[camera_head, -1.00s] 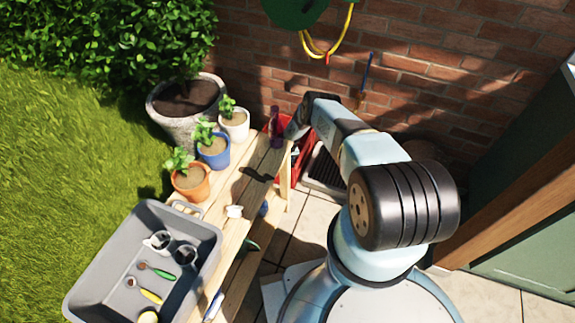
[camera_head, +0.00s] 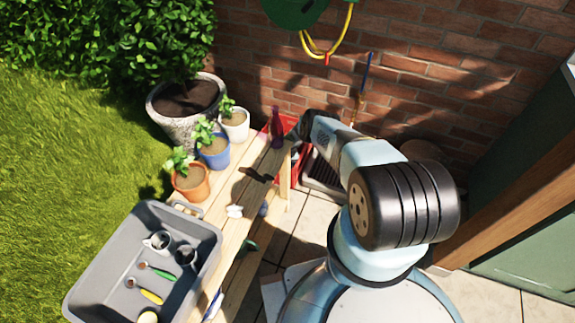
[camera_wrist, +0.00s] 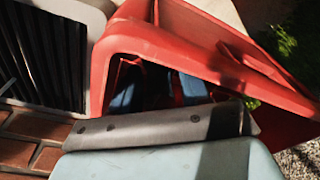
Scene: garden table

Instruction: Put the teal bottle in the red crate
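The red crate (camera_head: 299,166) stands past the far end of the wooden table, by the brick wall. In the wrist view its red rim (camera_wrist: 150,42) fills the upper middle, close below my wrist. My gripper is at the crate; in the head view its fingers are hidden behind my arm and the crate. Two dark blue shapes (camera_wrist: 190,88) show in the shaded crate opening; I cannot tell whether they are fingertips or contents. I cannot make out the teal bottle in either view. A dark purple bottle (camera_head: 277,128) stands upright at the table's far end.
Orange (camera_head: 190,182), blue (camera_head: 214,152) and white (camera_head: 235,125) plant pots line the table's left edge. A grey tray (camera_head: 85,285) with cups and tools lies at the near end. A dark slatted grate (camera_wrist: 42,50) is beside the crate.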

